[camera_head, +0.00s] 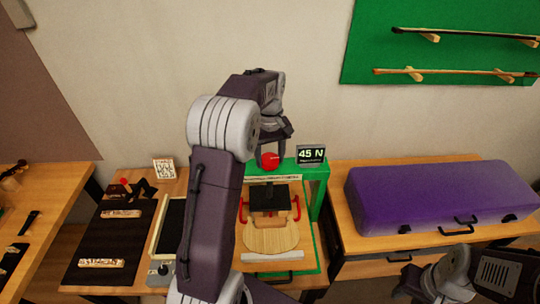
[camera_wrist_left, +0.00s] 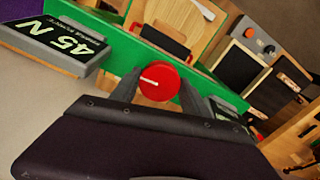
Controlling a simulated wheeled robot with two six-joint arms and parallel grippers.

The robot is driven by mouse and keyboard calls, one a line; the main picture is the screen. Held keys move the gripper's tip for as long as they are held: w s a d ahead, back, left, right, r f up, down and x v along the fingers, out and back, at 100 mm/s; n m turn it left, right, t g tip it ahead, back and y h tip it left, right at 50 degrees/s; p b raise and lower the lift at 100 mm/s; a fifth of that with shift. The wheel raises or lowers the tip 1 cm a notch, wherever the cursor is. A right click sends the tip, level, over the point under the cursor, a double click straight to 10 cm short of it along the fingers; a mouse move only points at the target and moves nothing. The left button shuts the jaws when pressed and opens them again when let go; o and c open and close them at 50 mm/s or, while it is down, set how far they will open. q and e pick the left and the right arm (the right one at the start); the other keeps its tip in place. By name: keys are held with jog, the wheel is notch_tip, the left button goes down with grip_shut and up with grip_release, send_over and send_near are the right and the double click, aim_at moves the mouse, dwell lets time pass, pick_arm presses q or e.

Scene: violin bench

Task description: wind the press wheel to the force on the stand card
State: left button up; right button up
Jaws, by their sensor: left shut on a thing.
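The green press frame (camera_head: 318,190) stands on the bench, with the red press wheel (camera_head: 270,160) on top of its crossbar. My left gripper (camera_head: 271,146) reaches down over the wheel and is shut on it. In the left wrist view, the red wheel (camera_wrist_left: 160,82) sits between the two fingers, with a white line across its face. Under the crossbar are a dark press plate (camera_head: 268,197) and a pale wooden piece (camera_head: 270,236). My right gripper (camera_head: 412,284) is low at right, its jaws unclear.
A purple case (camera_head: 435,197) lies on the bench to the right of the press. A dark mat (camera_head: 100,245) with small parts lies to the left. A small printed card (camera_head: 164,168) stands at the back. My left arm hides part of the bench left of the press.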

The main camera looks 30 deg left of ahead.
pick_arm(q)
jog(key=m+p, duration=0.3)
jog(key=m, duration=0.2)
jog(key=shift+r, duration=0.2)
jog(key=shift+w+a+f+m+p, duration=0.1)
jog(key=shift+m+p, duration=0.9)
jog(key=shift+m, duration=1.3)
jog(key=o, duration=1.4)
jog(key=shift+c, duration=0.2)
jog(key=shift+f, duration=0.1)
